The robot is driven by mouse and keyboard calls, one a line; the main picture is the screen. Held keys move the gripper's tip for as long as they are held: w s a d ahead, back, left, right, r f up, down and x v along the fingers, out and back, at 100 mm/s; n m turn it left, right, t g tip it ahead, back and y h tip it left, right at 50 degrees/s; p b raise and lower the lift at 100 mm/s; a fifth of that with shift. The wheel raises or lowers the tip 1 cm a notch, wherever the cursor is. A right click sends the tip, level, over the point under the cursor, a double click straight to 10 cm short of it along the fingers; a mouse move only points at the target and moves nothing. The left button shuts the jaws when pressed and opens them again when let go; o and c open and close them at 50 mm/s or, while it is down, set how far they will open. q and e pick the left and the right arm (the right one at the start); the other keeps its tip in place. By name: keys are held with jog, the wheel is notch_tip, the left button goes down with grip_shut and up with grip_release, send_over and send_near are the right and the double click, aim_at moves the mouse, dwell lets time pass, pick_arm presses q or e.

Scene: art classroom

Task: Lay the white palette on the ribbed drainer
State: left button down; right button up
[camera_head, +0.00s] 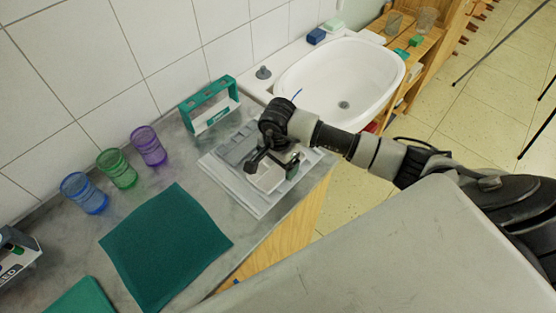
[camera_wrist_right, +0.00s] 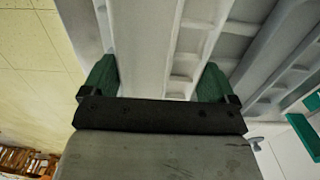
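My right gripper (camera_head: 272,172) is low over a pale, flat stack on the counter, its dark fingers pointing down. In the right wrist view the green finger pads of the right gripper (camera_wrist_right: 157,82) are wide apart, with pale plastic beyond and between them. The white palette (camera_head: 236,150) looks like the upper piece, with shallow wells; the wells also show in the wrist view (camera_wrist_right: 190,40). It appears to lie on the light ribbed drainer (camera_head: 250,203), whose edge shows around it. The gripper hides part of both, so exact contact is unclear. My left gripper is not in view.
A green-framed rack (camera_head: 210,105) stands behind the drainer. Blue (camera_head: 84,193), green (camera_head: 117,169) and purple (camera_head: 148,146) cups stand along the wall. A dark green mat (camera_head: 165,246) lies on the counter's front left. The white sink (camera_head: 340,80) is at the back right.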

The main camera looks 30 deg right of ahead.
jog(key=shift+o, duration=0.8)
jog(key=shift+r, duration=0.15)
notch_tip(320, 180, up, 12)
jog(key=b, duration=0.2)
